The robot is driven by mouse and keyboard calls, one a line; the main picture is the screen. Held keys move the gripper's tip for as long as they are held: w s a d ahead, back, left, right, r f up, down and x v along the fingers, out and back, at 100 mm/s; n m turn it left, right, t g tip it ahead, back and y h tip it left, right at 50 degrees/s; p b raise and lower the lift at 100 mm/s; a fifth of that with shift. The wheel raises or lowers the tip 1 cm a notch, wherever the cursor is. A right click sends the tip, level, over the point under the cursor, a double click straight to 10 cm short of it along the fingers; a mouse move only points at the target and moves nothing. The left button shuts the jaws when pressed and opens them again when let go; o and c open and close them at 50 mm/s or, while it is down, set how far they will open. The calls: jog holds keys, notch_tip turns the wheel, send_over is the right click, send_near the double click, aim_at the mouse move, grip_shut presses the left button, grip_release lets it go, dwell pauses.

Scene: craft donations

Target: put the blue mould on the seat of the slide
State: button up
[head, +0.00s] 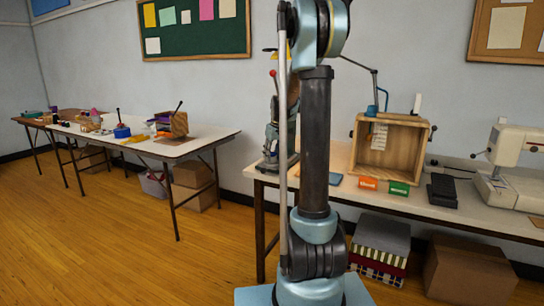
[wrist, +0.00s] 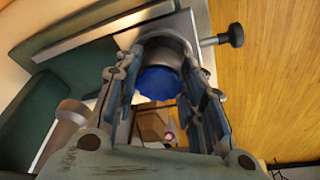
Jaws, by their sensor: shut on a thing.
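In the wrist view my gripper (wrist: 160,66) is shut on the blue mould (wrist: 157,84), a round, faceted blue piece between the fingers. A grey metal cylinder (wrist: 166,48) touches or overlaps it in the picture; I cannot tell which. Around them is a dark green machine (wrist: 60,55) with a pale metal slide (wrist: 100,38) and a black knob (wrist: 236,35). The seat of the slide cannot be made out for sure. My gripper does not show clearly there.
The right table (head: 455,200) also bears a wooden box (head: 385,145), an orange card (head: 368,183), a green card (head: 399,188), a black pedal (head: 442,190) and a sewing machine (head: 515,165). A cluttered table (head: 150,150) stands left.

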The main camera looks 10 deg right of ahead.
jog(key=shift+f, duration=0.45)
jog(key=o, duration=1.2)
jog(key=shift+o, duration=0.2)
jog(key=v, duration=1.3)
jog(key=s+a+f+m, duration=0.1)
jog(key=s+f, duration=0.2)
jog(key=s, duration=0.8)
jog(key=s+a+f+m, duration=0.1)
jog(key=s+f, duration=0.1)
jog(key=s, duration=1)
jog(key=s+f+m+h, duration=0.1)
jog(key=s+f+m, duration=0.1)
jog(key=s+f, duration=1.2)
jog(key=s, duration=0.3)
jog(key=shift+s+d+f+g, duration=0.25)
jog(key=shift+s+f+g, duration=0.05)
jog(key=shift+f+g, duration=0.1)
